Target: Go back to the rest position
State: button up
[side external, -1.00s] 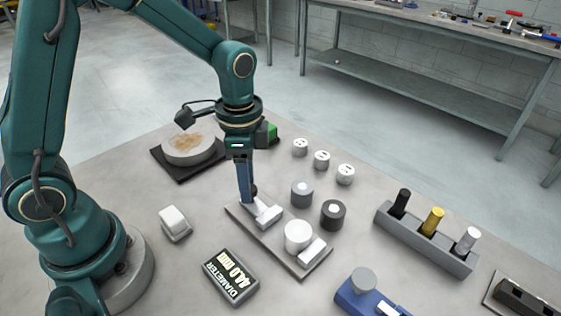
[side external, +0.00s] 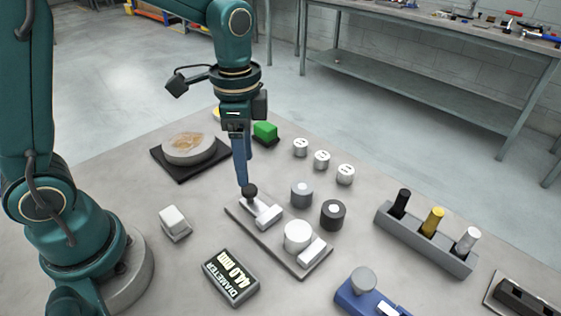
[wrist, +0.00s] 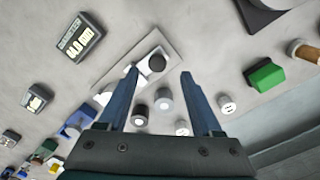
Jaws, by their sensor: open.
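My gripper (side external: 242,180) is above the left end of a grey measuring fixture (side external: 263,237) in the side view. Its two blue fingers (wrist: 159,85) are spread wide with nothing between them in the wrist view. The fixture has a black knob (side external: 250,190) on a metal slide just below the fingertips, and a white cylinder (side external: 298,235) at its other end. The knob also shows in the wrist view (wrist: 157,63), apart from both fingers. A display (side external: 231,276) beside the fixture reads 44.0 mm with the word DIAMETER.
Grey and dark cylinders (side external: 302,193) (side external: 333,214) and several small marked white cylinders (side external: 322,160) stand right of my gripper. A rack (side external: 425,238) holds black, gold and silver pins. A round stone plate (side external: 188,148), green block (side external: 265,131), white block (side external: 174,222) and blue device (side external: 367,298) surround the fixture.

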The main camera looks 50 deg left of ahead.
jog(key=shift+w+r, duration=0.15)
jog(key=shift+r, duration=0.2)
jog(key=s+r+n+t, duration=0.5)
jog(key=s+n, duration=0.4)
jog(key=s, duration=0.1)
jog(key=shift+s+a+r+t, duration=0.25)
jog(key=shift+a+t, duration=0.05)
jog(key=shift+a, duration=0.05)
